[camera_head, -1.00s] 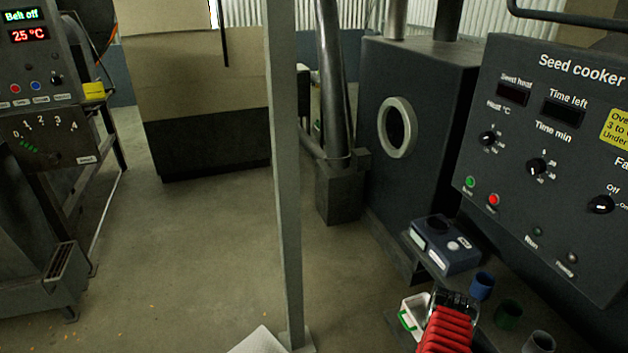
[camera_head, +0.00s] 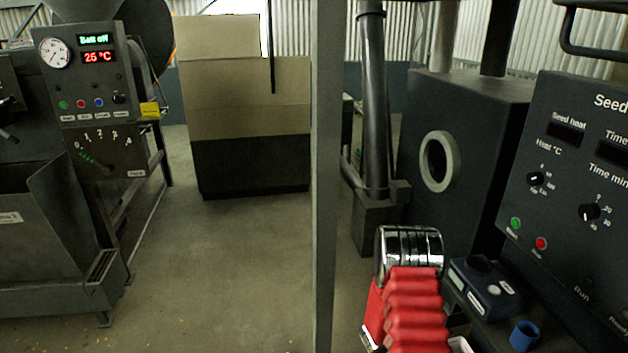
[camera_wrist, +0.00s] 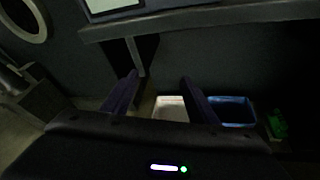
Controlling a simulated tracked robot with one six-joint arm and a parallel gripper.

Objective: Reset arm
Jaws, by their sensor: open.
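My arm, with red ribbed segments and a silver joint, rises at the lower right of the head view; its end is hidden there. In the wrist view, my gripper (camera_wrist: 158,90) shows as two dark fingers held apart. I see nothing between them but the dim background. Beyond the fingers are a white bin (camera_wrist: 171,108) and a blue bin (camera_wrist: 233,110), both apart from the gripper.
The seed cooker panel (camera_head: 590,180) and a small blue device (camera_head: 484,288) stand at right, with a blue cup (camera_head: 524,335). A grey post (camera_head: 325,180) stands mid-view. A control panel (camera_head: 88,75) is at left. Floor (camera_head: 230,270) between is clear.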

